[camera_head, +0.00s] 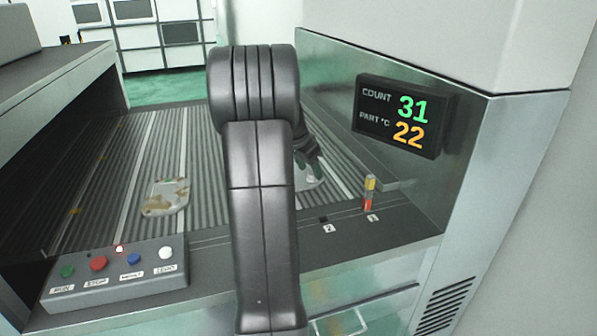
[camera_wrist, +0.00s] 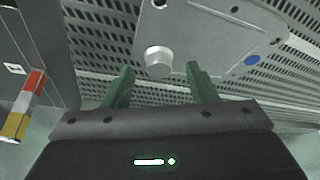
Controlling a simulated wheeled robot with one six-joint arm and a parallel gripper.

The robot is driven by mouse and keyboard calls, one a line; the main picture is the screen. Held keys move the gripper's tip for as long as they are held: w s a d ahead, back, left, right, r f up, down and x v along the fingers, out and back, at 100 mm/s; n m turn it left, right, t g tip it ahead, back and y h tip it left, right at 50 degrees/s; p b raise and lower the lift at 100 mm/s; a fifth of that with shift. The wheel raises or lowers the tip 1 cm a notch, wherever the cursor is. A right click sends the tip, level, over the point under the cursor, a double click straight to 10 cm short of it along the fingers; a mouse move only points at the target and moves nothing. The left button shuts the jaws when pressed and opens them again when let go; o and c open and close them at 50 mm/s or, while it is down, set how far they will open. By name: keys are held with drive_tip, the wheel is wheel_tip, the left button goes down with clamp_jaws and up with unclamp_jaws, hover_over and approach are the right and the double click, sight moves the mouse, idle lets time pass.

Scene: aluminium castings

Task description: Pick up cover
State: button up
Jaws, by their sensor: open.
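The cover is a pale grey metal plate (camera_wrist: 215,38) with a round raised knob (camera_wrist: 158,62), several small holes and a blue spot, lying on the slotted belt. In the head view only a small part of the cover (camera_head: 312,181) shows beside my arm; the rest is hidden. My gripper (camera_wrist: 160,70) is open, its two green fingers apart on either side of the knob's line. The knob appears at the fingertips, not clasped; I cannot tell the exact gap in depth. In the head view my gripper (camera_head: 308,158) is just above the cover, partly behind my arm.
A second pale part with brown stains (camera_head: 166,197) lies on the belt to the left. A button panel (camera_head: 115,277) stands at the front left. A red and amber indicator (camera_head: 369,193) stands at the right edge, below a display (camera_head: 402,115) reading 31 and 22.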

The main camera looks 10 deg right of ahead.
drive_tip(key=shift+x, duration=0.8)
drive_tip(key=shift+s, duration=0.1)
clamp_jaws()
drive_tip(key=shift+r, duration=0.1)
